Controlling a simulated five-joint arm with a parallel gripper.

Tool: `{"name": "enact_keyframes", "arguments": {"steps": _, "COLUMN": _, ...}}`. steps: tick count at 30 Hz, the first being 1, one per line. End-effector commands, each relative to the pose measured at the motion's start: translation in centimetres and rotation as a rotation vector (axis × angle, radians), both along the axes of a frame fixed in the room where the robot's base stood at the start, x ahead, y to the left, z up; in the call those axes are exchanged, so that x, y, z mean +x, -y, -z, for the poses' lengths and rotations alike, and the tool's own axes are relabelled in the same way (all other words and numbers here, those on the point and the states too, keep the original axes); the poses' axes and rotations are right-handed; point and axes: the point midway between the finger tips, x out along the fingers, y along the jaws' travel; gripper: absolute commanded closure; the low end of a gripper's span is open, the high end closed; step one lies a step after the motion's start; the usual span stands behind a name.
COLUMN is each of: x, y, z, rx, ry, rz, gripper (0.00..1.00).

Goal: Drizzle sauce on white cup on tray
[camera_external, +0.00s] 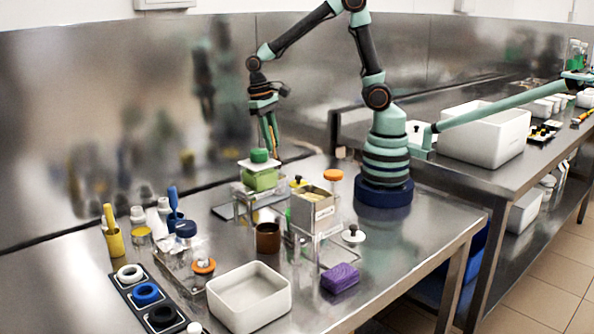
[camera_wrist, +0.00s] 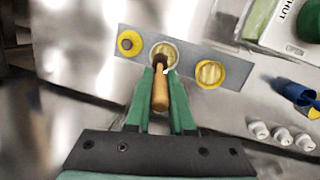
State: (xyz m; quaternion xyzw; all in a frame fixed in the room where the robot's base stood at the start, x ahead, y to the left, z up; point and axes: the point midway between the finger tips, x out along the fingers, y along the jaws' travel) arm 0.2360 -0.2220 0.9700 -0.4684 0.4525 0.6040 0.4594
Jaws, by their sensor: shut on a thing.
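My gripper (camera_wrist: 160,78) has green fingers shut on a tan, wooden-looking tool (camera_wrist: 160,92). In the wrist view, the tool's dark far end overlaps a white-rimmed cup (camera_wrist: 174,50) on a grey tray (camera_wrist: 231,80); I cannot tell whether it is inside or above the cup. Yellow cups (camera_wrist: 130,42) stand on both sides of it. A black tray (camera_external: 124,282) at the front left holds a white cup (camera_external: 130,273), a blue one and a black one.
A white tub (camera_external: 249,297), a brown cup (camera_external: 267,238) and a purple block (camera_external: 340,278) are nearer the front. Bottles crowd the left.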

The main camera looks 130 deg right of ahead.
Motion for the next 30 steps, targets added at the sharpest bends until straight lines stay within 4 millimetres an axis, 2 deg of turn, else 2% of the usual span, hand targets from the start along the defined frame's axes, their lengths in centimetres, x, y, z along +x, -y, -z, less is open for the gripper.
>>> {"name": "enact_keyframes", "arguments": {"steps": 14, "x": 0.1, "y": 0.8, "z": 0.0, "rx": 0.001, "ry": 0.003, "rz": 0.001, "gripper": 1.00}}
{"name": "enact_keyframes", "arguments": {"steps": 30, "x": -0.1, "y": -0.5, "z": 0.0, "rx": -0.002, "ry": -0.001, "rz": 0.000, "gripper": 1.00}}
